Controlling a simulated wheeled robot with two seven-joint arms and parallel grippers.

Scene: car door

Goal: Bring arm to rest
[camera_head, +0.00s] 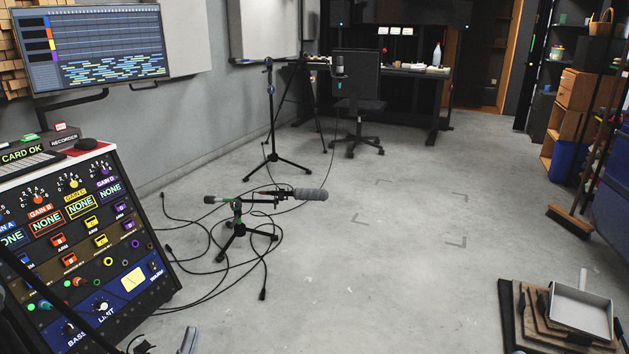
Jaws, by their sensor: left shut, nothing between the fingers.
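My left gripper (188,341) shows only in part at the bottom edge of the head view, just right of the rack's foot. It is shut and empty, and most of it is cut off by the frame. My right gripper is not in view. No object is held in what I can see.
A tilted audio rack (84,235) stands close on the left under a monitor (95,48). A low microphone stand (240,228) and loose cables lie ahead. A chair (357,108) is farther back. A metal pan (582,305) is at lower right. The middle floor is clear.

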